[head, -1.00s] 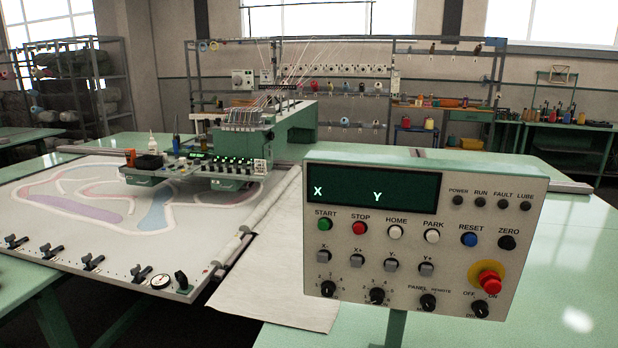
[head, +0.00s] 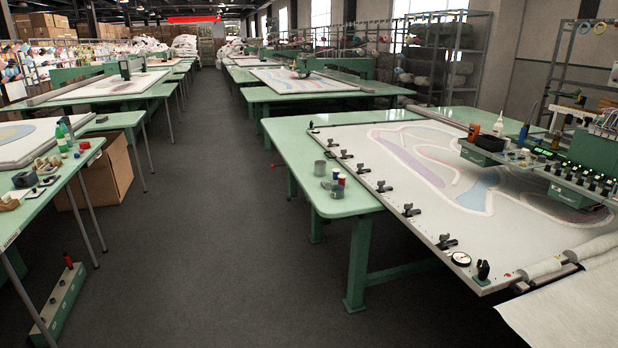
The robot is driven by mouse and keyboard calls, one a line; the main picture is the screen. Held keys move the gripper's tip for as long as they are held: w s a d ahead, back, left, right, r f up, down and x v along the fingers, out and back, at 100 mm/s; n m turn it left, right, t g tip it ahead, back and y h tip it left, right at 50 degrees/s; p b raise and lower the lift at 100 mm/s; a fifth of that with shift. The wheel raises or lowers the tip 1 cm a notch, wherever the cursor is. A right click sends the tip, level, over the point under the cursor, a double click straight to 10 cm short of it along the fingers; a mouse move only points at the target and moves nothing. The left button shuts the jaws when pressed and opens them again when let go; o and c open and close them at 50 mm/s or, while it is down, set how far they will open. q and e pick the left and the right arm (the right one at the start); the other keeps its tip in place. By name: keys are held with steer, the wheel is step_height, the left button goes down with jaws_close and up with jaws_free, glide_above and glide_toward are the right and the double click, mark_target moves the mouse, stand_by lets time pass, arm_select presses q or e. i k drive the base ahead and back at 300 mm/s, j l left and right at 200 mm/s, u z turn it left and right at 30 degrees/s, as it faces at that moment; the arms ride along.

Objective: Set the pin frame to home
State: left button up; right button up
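The pin frame (head: 400,229) is a large flat white panel on a green table at the right, with black clamps along its near edge. Its fabric carries a purple, blue and pink curved pattern. A round dial gauge (head: 461,258) and a black knob (head: 483,270) sit at its near right corner. The green tufting head (head: 560,165) stands over the right part of the frame. The control panel with the HOME button is not in the present view. Neither of my grippers is in view.
A wide dark floor aisle (head: 230,240) is clear between the table rows. A green side table (head: 50,180) with small tools stands at the left, with a cardboard box (head: 100,178) and a green floor unit (head: 58,300) near it. Cans (head: 336,190) stand on the frame's table.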

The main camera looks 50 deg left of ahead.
mark_target(505, 216)
steer(key=u, duration=1.2)
steer(key=i+j+u, duration=0.35)
steer(key=i, duration=0.3)
steer(key=i+u, duration=0.4)
steer(key=i, duration=0.3)
steer(key=i+z, duration=0.1)
steer(key=i, duration=0.4)
steer(key=i+j, duration=0.15)
steer(key=i, duration=0.35)
steer(key=i+z, duration=0.15)
steer(key=i, duration=0.35)
steer(key=i+j+z, duration=0.1)
steer(key=i, duration=0.4)
steer(key=j, duration=0.1)
